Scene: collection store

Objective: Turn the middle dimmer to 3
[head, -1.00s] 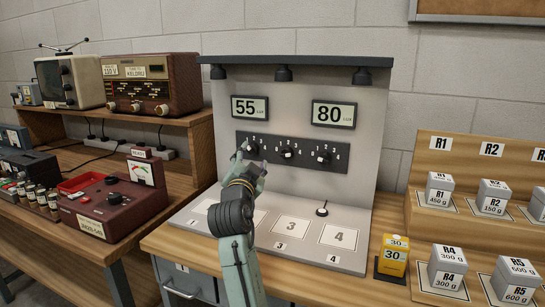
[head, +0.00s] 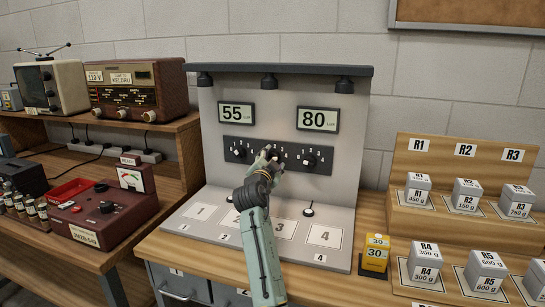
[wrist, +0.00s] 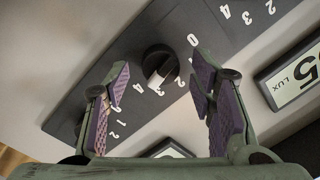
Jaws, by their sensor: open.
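A dark panel strip (head: 228,143) on the grey upright board carries three black dimmers with numbered scales. The middle dimmer (wrist: 157,58) shows in the wrist view between my fingers. The left dimmer (head: 240,153) and right dimmer (head: 309,161) stand clear.
Displays above the strip read 55 (head: 237,115) and 80 lux (head: 318,119). Lamps hang from the top bar (head: 285,69). A yellow block (head: 375,253) and labelled weights (head: 425,261) stand right, a maroon instrument (head: 102,207) left.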

